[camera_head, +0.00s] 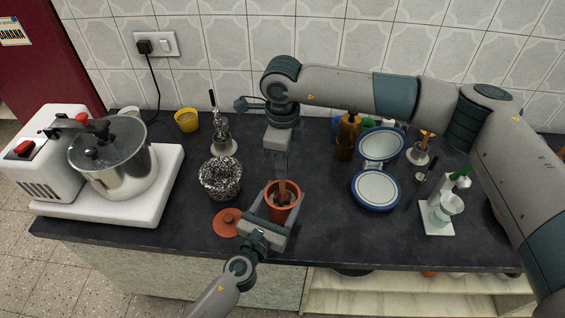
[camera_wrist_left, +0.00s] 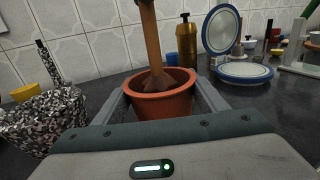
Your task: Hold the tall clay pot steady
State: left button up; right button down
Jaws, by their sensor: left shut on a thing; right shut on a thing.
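The tall clay pot (camera_head: 281,211) stands upright near the front of the dark counter. It is an open terracotta pot, and it also shows in the left wrist view (camera_wrist_left: 163,106). My left gripper (camera_head: 280,203) comes from the front and is shut on the pot, one finger on each side. A wooden stick tool (camera_head: 282,190) stands in the pot; in the left wrist view (camera_wrist_left: 151,45) its wide lower end is inside. My right gripper (camera_head: 281,170) points down from above and is shut on the stick's upper part. The pot's bottom inside is hidden.
A terracotta lid (camera_head: 228,222) lies left of the pot, with a speckled pot (camera_head: 220,178) behind it. Blue-rimmed dishes (camera_head: 376,190) are to the right. A white mixer (camera_head: 110,165) fills the left end. The counter's front edge is close.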

jog(key=shift+f, duration=1.8)
jog(key=shift+s, duration=0.1)
